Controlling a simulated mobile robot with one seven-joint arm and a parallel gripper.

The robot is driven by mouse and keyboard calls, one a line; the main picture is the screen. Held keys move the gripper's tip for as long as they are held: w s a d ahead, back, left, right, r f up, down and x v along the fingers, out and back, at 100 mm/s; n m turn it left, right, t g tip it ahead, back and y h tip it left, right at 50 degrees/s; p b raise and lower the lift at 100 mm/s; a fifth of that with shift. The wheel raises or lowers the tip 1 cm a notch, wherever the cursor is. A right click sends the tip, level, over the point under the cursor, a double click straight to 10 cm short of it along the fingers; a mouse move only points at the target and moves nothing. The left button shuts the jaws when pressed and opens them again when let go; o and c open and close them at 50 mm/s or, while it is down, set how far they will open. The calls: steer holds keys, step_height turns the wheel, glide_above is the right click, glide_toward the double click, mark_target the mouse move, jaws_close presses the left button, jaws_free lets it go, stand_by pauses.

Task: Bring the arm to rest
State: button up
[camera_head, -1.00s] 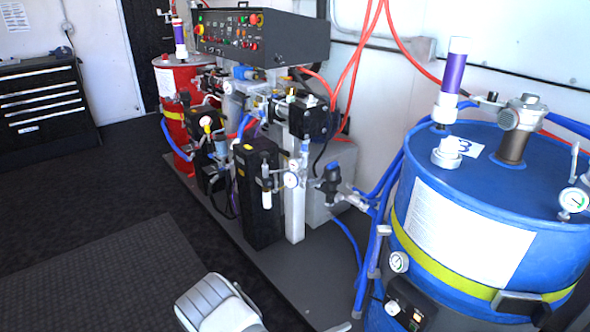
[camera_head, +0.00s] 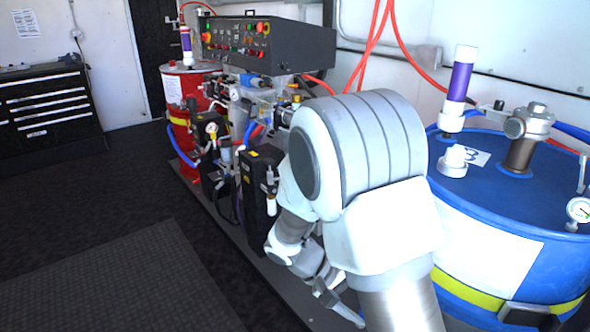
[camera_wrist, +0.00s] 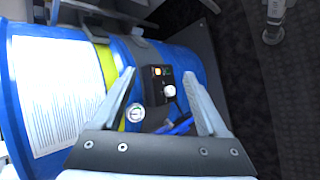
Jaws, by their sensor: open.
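My arm (camera_head: 365,160), white and grey, rises through the middle of the head view and bends down at a large rounded joint. It covers part of the proportioner and the left side of the blue drum (camera_head: 545,185). My gripper (camera_wrist: 159,78) is open and empty in the wrist view, its two fingers apart. Beyond the fingers are the blue drum's side, a small black control box (camera_wrist: 160,86) with an orange light and white knob, and a round gauge (camera_wrist: 135,113). No contact between fingers and drum is visible. In the head view the gripper is small, low beside the arm.
A proportioner with a black control panel (camera_head: 262,43) stands along the wall. A red drum (camera_head: 187,90) is behind it, and a black tool cabinet (camera_head: 50,108) is at the far left. Red hoses (camera_head: 405,42) hang above. The dark floor at left, with a mat (camera_head: 120,285), is clear.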

steer(key=s+r+m+t+y, duration=0.1)
steer(key=s+r+t+y, duration=0.4)
steer(key=r, duration=0.5)
steer(key=s+r+t+y, duration=0.2)
steer(key=s+r+y, duration=0.2)
steer(key=s+r, duration=0.5)
step_height(320, 180, up, 19)
steer(key=w+p, duration=0.1)
steer(key=p, duration=1.6)
steer(key=shift+a+f+p, duration=0.2)
steer(key=shift+a+p, duration=0.1)
steer(key=shift+a, duration=0.05)
